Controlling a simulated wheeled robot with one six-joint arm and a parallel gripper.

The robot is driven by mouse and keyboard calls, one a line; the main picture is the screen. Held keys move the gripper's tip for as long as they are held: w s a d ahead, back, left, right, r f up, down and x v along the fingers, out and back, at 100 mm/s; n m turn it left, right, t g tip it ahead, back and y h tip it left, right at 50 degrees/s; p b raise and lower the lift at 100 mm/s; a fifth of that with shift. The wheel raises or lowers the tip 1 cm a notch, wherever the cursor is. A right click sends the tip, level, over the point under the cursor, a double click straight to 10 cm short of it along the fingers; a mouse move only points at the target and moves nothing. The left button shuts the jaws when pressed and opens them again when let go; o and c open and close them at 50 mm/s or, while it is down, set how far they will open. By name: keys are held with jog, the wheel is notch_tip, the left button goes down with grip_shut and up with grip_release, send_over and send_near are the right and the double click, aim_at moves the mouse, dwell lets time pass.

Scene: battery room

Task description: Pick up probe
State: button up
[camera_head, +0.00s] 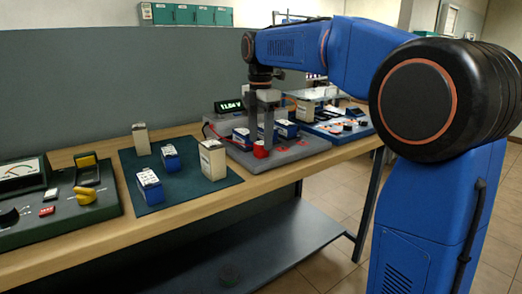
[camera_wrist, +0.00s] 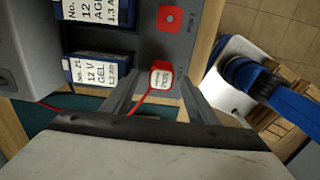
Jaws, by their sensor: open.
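The probe (camera_wrist: 161,76) is a small red block with a white label reading "POS" and a red wire. It stands on the grey tester board (camera_head: 290,152), and in the head view the probe (camera_head: 260,151) shows at the board's front edge. My gripper (camera_head: 261,137) points down over it, open, with the fingers on either side of and just above the probe. In the wrist view the fingers of my gripper (camera_wrist: 164,82) flank the probe with a gap on each side. I cannot tell whether either finger touches it.
Blue-and-white batteries (camera_wrist: 95,70) stand close left of the probe in the wrist view. A red pad (camera_wrist: 169,18) lies beyond it. A lit display (camera_head: 228,106) stands behind the board. A dark green mat (camera_head: 190,190) with several batteries lies to the left.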

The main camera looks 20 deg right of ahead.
aim_at(261, 143)
jog(key=shift+s+f, duration=0.1)
jog(key=shift+f, duration=1.45)
jog(key=c, duration=1.2)
jog(key=shift+c, duration=0.2)
jog(key=shift+r, duration=0.1)
